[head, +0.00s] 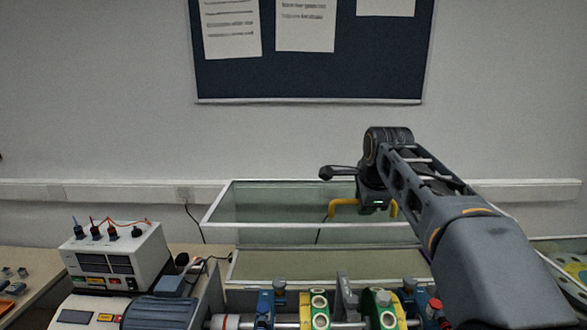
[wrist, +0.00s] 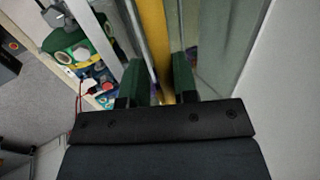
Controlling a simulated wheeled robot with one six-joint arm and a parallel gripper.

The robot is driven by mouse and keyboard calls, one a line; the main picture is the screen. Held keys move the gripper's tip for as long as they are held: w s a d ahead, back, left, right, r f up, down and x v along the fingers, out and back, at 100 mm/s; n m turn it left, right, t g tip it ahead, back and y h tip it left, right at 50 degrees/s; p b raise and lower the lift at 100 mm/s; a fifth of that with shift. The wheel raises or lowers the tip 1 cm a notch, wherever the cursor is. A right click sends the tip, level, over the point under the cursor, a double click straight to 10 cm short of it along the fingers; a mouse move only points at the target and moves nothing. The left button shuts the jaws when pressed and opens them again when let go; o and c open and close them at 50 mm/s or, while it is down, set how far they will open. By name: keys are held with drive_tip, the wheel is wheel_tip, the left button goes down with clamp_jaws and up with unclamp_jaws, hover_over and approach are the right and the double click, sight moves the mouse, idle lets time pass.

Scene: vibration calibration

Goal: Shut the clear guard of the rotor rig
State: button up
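The clear guard (head: 285,205) of the rotor rig is a glassy panel box with a pale frame. In the head view it stands raised at the back of the rig, with its lower front edge well above the rotor. Its yellow handle (head: 344,203) sits at the guard's right part, its middle hidden by my gripper (head: 375,208). In the wrist view the yellow handle (wrist: 154,40) runs between the two green fingers of my gripper (wrist: 160,75). The fingers look open around it, with a slim gap on the left; contact on the right is unclear.
A white instrument box (head: 118,258) with cables stands on the left of the bench. A wall and a dark notice board (head: 310,75) are behind. My arm covers the right side.

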sight(367, 225)
drive_tip(key=shift+s+f+b, duration=0.3)
drive_tip(key=shift+s+b, duration=0.35)
drive_tip(key=shift+s+f+b, duration=0.2)
drive_tip(key=shift+s+b, duration=0.35)
drive_tip(key=shift+s, duration=0.3)
drive_tip(key=shift+s+f+b, duration=0.15)
drive_tip(key=shift+s+b, duration=0.35)
drive_tip(key=shift+s, duration=0.3)
drive_tip(key=s+f+b, duration=0.4)
drive_tip(key=s+b, duration=0.2)
drive_tip(key=s, duration=0.2)
drive_tip(key=shift+s+b, duration=0.15)
drive_tip(key=shift+b, duration=0.25)
